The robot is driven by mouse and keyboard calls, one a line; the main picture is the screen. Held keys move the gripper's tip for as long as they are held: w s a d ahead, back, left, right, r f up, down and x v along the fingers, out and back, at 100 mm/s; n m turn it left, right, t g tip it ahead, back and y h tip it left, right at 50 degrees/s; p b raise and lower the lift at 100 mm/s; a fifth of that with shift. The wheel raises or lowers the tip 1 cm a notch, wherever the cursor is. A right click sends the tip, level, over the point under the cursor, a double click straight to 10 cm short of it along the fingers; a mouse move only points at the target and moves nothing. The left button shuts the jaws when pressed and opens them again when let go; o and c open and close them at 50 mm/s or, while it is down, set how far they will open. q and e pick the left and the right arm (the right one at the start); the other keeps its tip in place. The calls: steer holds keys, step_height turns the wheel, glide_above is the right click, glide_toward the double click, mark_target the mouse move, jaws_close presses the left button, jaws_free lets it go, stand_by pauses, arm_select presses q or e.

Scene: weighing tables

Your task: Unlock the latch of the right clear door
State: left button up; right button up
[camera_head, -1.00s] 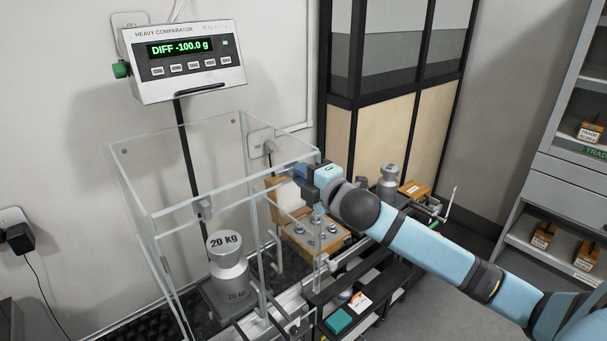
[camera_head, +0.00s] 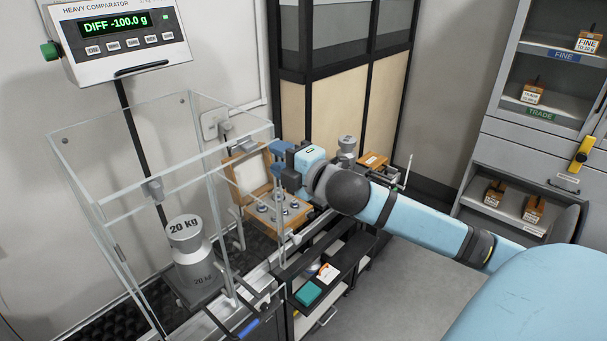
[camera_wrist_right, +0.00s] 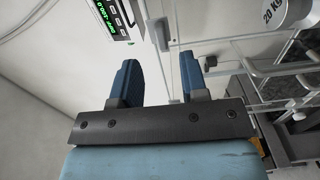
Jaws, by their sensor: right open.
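The clear weighing case (camera_head: 95,165) stands at the left, with clear panels and pale rails. A small grey block (camera_head: 152,190) sits on its front top rail. Another grey block (camera_head: 225,130) is at the top of the right side; I cannot tell for sure which is the right door's latch, or its lock state. My right gripper (camera_head: 276,163) is open and empty, just right of the case's right top corner.
A 20 kg weight (camera_head: 190,262) stands inside the case. The comparator display (camera_head: 120,35) hangs above it. An open wooden box (camera_head: 285,213) with small weights lies below my right gripper. A dark cart (camera_head: 325,280) is in front; a grey cabinet (camera_head: 530,165) stands right.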

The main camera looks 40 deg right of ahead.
steer(key=s+b, duration=0.1)
steer(key=s, duration=0.6)
steer(key=shift+d, duration=0.25)
steer(key=s+a+f+m+g+p, duration=0.15)
steer(key=f+m, duration=0.35)
steer(key=f, duration=0.7)
steer(key=s+a+f+m+g+p, duration=0.1)
steer(key=s+a+f+m+g, duration=0.2)
steer(key=f, duration=0.9)
steer(key=s+a+f+m+g, duration=0.1)
steer(key=s+a+f+m, duration=0.3)
steer(key=a+f, duration=0.3)
steer(key=s+a+f+m+g+y+p, duration=0.1)
steer(key=s+a+f+m, duration=0.2)
steer(key=a+f, duration=0.4)
steer(key=shift+s+a+f+m+y, duration=0.15)
steer(key=shift+s+a+m+y, duration=0.2)
steer(key=shift+s, duration=0.4)
steer(key=shift+d+g, duration=0.15)
steer(key=shift+g, duration=0.1)
steer(key=shift+c, duration=0.4)
